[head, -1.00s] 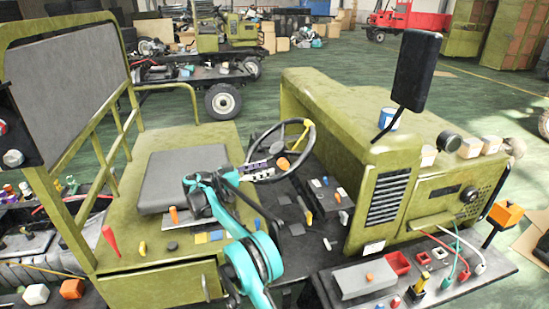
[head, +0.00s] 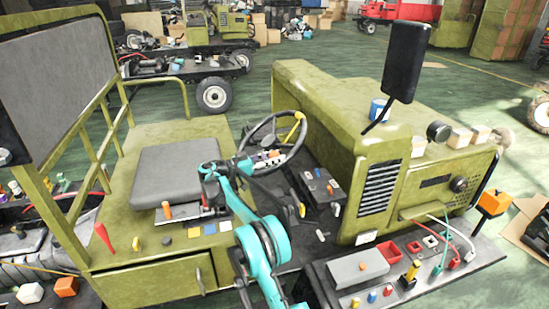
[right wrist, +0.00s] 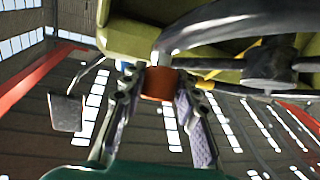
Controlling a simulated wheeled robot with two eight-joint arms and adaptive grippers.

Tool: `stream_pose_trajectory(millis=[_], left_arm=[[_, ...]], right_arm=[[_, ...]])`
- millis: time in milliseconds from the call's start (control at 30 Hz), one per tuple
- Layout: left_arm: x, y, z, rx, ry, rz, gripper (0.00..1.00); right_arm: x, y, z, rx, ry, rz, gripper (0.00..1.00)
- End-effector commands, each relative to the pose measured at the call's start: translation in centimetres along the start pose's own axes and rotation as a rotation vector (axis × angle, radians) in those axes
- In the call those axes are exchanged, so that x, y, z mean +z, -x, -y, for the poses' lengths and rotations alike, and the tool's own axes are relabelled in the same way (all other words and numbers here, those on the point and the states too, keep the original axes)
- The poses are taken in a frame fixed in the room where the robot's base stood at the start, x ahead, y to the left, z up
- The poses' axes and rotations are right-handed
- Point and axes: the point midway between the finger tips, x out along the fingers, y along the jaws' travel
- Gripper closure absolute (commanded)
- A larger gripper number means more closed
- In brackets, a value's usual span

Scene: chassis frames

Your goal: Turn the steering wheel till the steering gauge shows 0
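The black steering wheel (head: 247,134) stands tilted over the cab floor in the head view, with a yellow spoke (head: 295,128) at its upper right. An orange-red knob sits at the near part of its rim; the right wrist view shows this knob (right wrist: 159,83) up close. My right gripper (right wrist: 158,92) has its two purple-padded fingers apart, one on each side of the knob, very near it. Firm contact is not visible. In the head view the right gripper (head: 268,157) is at the wheel's near side. My left gripper is out of view. I cannot make out a steering gauge reading.
A grey seat (head: 175,172) is left of the wheel. Small levers (head: 300,205) rise from the floor right of my arm. The green hood (head: 330,110) stands behind, with a black mirror (head: 406,62). A tray of switches and cables (head: 360,270) is at the front right.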

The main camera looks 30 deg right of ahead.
Motion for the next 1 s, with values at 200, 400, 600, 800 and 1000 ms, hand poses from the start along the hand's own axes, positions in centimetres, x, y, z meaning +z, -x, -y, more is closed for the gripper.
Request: stream_pose_trajectory(millis=[200,400,600,800,1000], left_arm=[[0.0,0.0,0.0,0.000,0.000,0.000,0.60],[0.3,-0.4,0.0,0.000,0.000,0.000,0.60],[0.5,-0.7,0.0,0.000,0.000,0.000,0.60],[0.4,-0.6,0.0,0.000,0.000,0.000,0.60],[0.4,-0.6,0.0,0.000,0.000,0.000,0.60]], right_arm=[[0.0,0.0,0.0,-0.003,0.001,0.000,1.00],[-0.8,-1.2,-0.2,-0.067,0.045,0.001,1.00],[-2.4,-3.4,-0.4,-0.194,0.132,0.000,1.00],[-3.3,-4.8,-0.2,-0.282,0.192,-0.001,1.00],[-3.4,-4.9,-0.1,-0.292,0.199,-0.002,1.00]])
